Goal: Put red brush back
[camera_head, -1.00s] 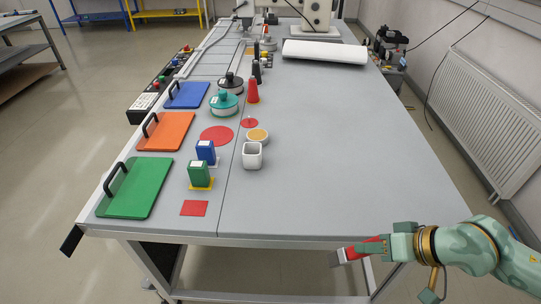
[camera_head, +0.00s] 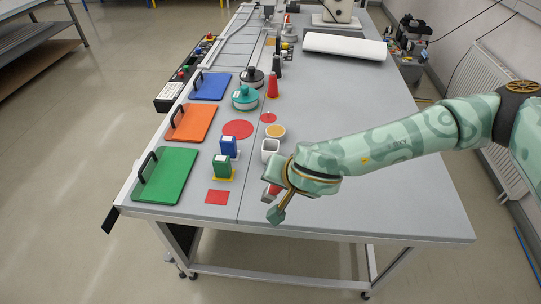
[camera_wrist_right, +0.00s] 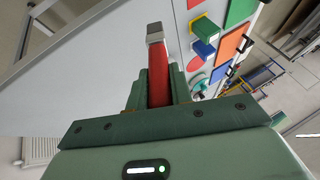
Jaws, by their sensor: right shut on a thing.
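My right gripper (camera_head: 278,186) is over the front part of the table, right of the red square. It is shut on the red brush (camera_head: 272,189), which is mostly hidden behind the gripper in the head view. In the right wrist view the red handle (camera_wrist_right: 159,85) lies between the fingers (camera_wrist_right: 158,95), with a grey end (camera_wrist_right: 155,32) pointing away. A flat red square (camera_head: 217,197) lies bare near the table's front edge. The green block (camera_head: 222,167) and blue block (camera_head: 228,147) stand upright behind it. My left gripper is not in view.
A white cup (camera_head: 270,149) stands just behind the gripper. Green (camera_head: 165,175), orange (camera_head: 190,122) and blue (camera_head: 210,86) boards with black handles line the left edge. The table's right side is clear.

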